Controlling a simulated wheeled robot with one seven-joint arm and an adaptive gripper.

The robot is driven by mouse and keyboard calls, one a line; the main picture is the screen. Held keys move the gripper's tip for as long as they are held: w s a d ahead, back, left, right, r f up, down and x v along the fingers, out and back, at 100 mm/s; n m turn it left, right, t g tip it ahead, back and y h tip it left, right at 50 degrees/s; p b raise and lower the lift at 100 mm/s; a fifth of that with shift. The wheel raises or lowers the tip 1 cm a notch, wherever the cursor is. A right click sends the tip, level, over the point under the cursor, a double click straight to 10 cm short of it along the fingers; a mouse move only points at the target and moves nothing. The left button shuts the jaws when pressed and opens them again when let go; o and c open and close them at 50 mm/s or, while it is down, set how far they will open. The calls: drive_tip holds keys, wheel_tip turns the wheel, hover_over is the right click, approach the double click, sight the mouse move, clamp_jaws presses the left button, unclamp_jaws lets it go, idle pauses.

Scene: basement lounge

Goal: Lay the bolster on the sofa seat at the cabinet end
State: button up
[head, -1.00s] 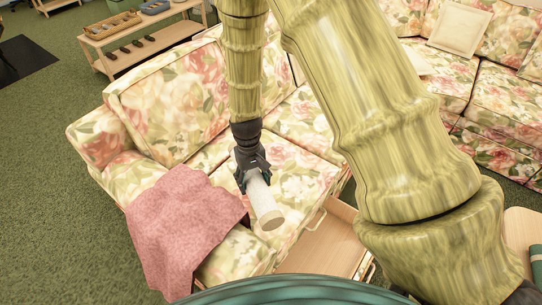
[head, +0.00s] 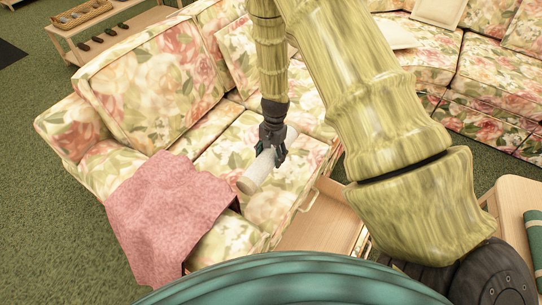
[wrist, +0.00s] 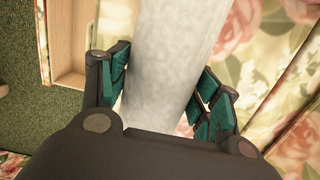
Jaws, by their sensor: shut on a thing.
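The bolster (head: 256,174) is a pale grey-white cylinder with a tan end. My gripper (head: 271,150) is shut around it near its middle and holds it over the sofa seat (head: 232,147). The bolster lies slantwise in the head view, its near end to the lower left. In the wrist view the bolster (wrist: 174,60) runs between both teal-padded fingers (wrist: 162,95). The sofa is floral, with a back cushion on its left. I cannot tell whether the bolster touches the seat. I cannot tell which piece of furniture is the cabinet.
A pink throw (head: 165,215) drapes over the sofa's near left part. Another wooden surface (head: 507,205) is at right. More floral sofa (head: 490,80) lies beyond.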

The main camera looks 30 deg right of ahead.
drive_tip(key=shift+f+b, duration=4.4)
drive_tip(key=shift+f, duration=0.85)
drive_tip(key=o, duration=1.3)
drive_tip(key=shift+c, duration=0.2)
drive_tip(key=shift+r, duration=0.1)
drive_tip(key=r, duration=0.8)
drive_tip(key=d+r, duration=0.1)
drive_tip(key=r, duration=0.2)
drive_tip(key=shift+w+d+r, duration=0.1)
drive_tip(key=shift+w+r, duration=0.3)
